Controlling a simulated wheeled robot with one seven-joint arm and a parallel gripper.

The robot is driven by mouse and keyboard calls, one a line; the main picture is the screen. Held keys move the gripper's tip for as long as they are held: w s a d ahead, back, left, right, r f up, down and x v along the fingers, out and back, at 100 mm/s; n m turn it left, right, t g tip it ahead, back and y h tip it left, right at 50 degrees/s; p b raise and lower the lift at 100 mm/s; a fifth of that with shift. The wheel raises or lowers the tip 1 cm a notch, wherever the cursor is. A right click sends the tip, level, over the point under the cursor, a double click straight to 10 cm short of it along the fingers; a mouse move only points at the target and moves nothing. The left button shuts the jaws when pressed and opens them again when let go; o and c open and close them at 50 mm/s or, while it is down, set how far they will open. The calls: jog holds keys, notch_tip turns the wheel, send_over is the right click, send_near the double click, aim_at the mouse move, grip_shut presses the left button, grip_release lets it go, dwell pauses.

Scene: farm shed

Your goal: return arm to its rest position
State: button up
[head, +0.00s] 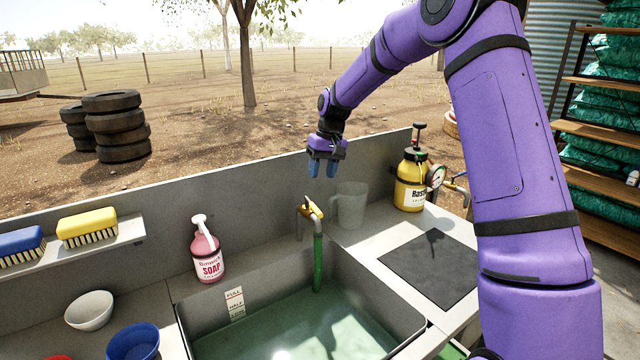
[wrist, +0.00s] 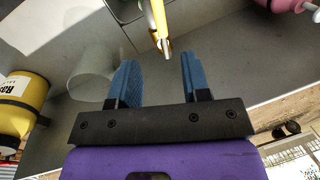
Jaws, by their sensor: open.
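My purple arm reaches over the right side of the sink unit. My gripper (head: 323,168) hangs in the air near the back wall of the unit, above and a little left of a clear jug (head: 350,205). In the wrist view my gripper (wrist: 158,82) shows two blue fingers spread apart with nothing between them. The jug (wrist: 92,88) stands beyond the left finger there, apart from it. The yellow tap (wrist: 158,22) shows beyond the gap between the fingers.
The sink (head: 300,335) holds greenish water, with a green hose hanging from the tap (head: 311,210). A pink soap bottle (head: 207,255) stands left of it. A yellow sprayer (head: 411,182) stands right of the jug. A dark mat (head: 430,268) lies clear. Shelves (head: 603,133) stand far right.

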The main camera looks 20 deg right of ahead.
jog(key=shift+d+r, duration=0.1)
jog(key=shift+r, duration=0.2)
jog(key=s+a+r+t+h, duration=0.1)
jog(key=s+a+r, duration=0.1)
jog(key=s+r, duration=0.7)
jog(key=s+a+r+t+h, duration=0.1)
jog(key=s+r, duration=0.5)
jog(key=s, duration=0.6)
jog(key=s+t, duration=0.3)
jog(key=s, duration=1.9)
jog(key=shift+d+f, duration=0.15)
jog(key=shift+f, duration=0.2)
